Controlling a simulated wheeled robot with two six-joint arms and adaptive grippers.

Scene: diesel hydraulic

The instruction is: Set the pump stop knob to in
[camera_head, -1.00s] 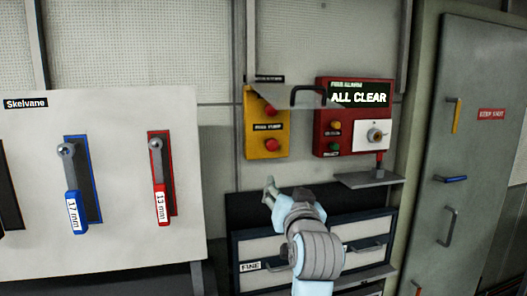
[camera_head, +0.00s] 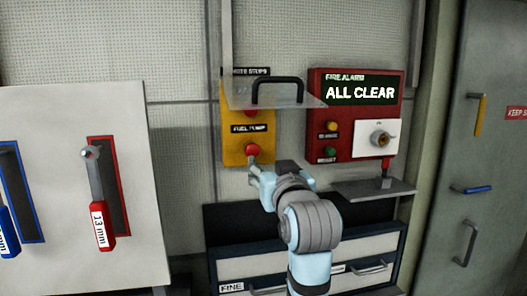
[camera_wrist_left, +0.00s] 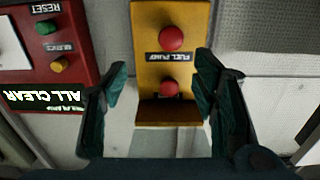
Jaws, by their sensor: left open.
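A yellow box (camera_head: 233,150) on the wall carries two red knobs and a "FUEL PUMP" label between them. The wrist view is upside down: the lower knob (camera_wrist_left: 171,38) is at the top and the upper knob (camera_wrist_left: 171,88) below the label. I cannot tell how far either knob is pushed in. My left gripper (camera_head: 257,174) is open and empty, just below the lower knob. Its fingers (camera_wrist_left: 162,82) stand on either side of the box in the wrist view.
The clear flap (camera_head: 310,101) with a black handle (camera_head: 278,80) juts out above the gripper. A red fire alarm panel (camera_head: 316,120) is close to the right, with a small shelf (camera_head: 372,190) under it. Drawers (camera_head: 225,268) lie below.

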